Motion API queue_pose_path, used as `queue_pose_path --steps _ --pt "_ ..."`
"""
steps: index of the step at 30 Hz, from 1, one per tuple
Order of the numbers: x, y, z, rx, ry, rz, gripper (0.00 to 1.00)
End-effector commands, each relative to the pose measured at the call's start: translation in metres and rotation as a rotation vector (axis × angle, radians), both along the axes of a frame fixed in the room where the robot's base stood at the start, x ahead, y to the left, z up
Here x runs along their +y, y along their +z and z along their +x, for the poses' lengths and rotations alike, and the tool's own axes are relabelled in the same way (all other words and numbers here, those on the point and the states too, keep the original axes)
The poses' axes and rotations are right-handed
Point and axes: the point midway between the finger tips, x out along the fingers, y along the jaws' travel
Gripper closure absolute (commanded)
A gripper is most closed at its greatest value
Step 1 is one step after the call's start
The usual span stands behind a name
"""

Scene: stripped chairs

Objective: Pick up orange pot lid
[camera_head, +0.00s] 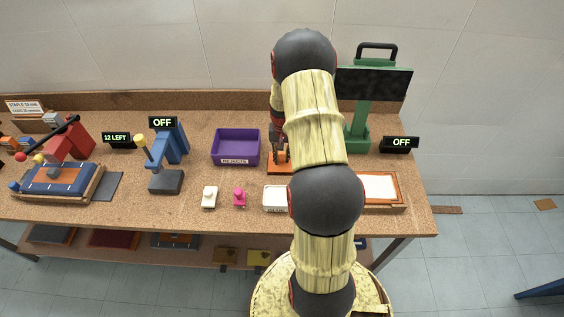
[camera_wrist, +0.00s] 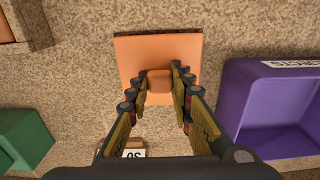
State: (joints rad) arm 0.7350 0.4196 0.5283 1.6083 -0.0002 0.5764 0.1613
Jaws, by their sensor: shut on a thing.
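The orange pot lid (camera_wrist: 128,53) is a flat square with a raised block-shaped knob (camera_wrist: 159,83) in its middle. In the wrist view my gripper (camera_wrist: 159,80) has its two fingers on either side of the knob, shut on it. In the head view the lid (camera_head: 274,171) shows at the table's middle, partly hidden behind my arm, with my gripper (camera_head: 280,158) above it. I cannot tell whether the lid touches the table.
A purple bin labelled REJECTS (camera_head: 222,148) stands just left of the lid in the head view. A green stand (camera_head: 358,130) is to the right. A white item (camera_head: 209,197), a pink item (camera_head: 239,197) and a white tray (camera_head: 275,209) lie along the front.

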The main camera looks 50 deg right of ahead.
Motion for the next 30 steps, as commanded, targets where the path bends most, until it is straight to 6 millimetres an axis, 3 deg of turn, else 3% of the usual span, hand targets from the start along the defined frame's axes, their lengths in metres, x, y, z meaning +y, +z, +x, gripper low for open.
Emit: queue_pose_path --steps 1,10,15,25,30 --pt "0.008 -0.013 -0.009 0.019 0.000 0.018 1.00" --pt "0.008 -0.001 -0.009 0.019 0.000 0.018 1.00" --pt "0.006 0.026 -0.006 0.013 0.000 0.011 1.00" --pt "0.030 0.082 -0.040 0.006 0.000 0.006 1.00" --pt "0.047 0.098 -0.065 0.008 -0.001 0.007 1.00"
